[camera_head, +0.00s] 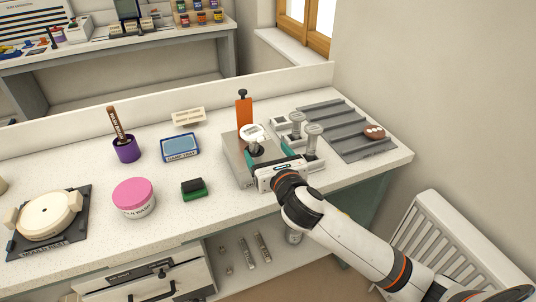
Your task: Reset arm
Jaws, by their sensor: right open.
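My right arm comes in from the lower right. My right gripper (266,150), white with teal fingers, is open at a small grey device (236,162) on the worktop. A white round part (254,132) of the device sits just beyond the fingers, with a metal piece between or behind them. I cannot tell whether the fingers touch it. An orange upright piece (244,112) stands at the back of the device. My left gripper is not in view.
Metal-topped posts (313,135) and a ribbed grey tray (343,128) lie close right of the gripper. Left of the device are a green-black block (194,189), a blue damp tray (180,147), a pink-lidded tub (134,197) and a purple cup (126,150). A radiator (445,245) stands at lower right.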

